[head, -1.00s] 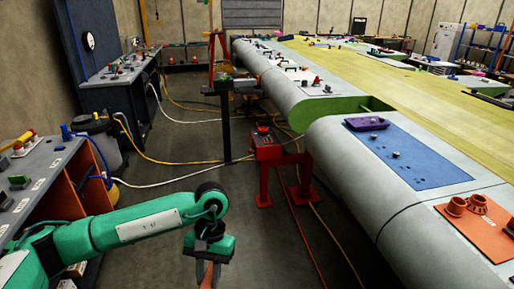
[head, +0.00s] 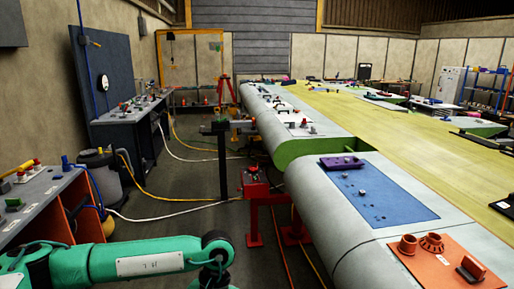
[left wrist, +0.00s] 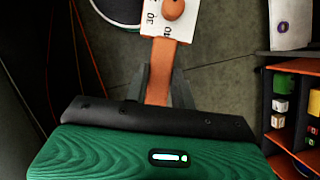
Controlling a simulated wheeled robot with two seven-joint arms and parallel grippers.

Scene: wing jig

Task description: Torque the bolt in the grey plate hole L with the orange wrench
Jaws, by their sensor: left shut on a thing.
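The orange wrench (left wrist: 160,68) is in the left wrist view. Its shaft runs up from between my fingers to a white scale plate (left wrist: 158,22) with dark figures at the top edge. My left gripper (left wrist: 160,82) is shut on this shaft. In the head view only my left arm shows along the bottom, and its gripper is below the frame. A pale grey plate (head: 318,129) with a red-topped item lies on the wing's near edge, farther back. I cannot make out hole L or its bolt. My right gripper is in neither view.
A blue plate (head: 405,205) with a purple item (head: 342,162) and an orange plate (head: 432,262) lie on the near wing section. A red stand (head: 256,190) is beside the wing. A workbench (head: 40,200) is at left. Cables cross the floor between.

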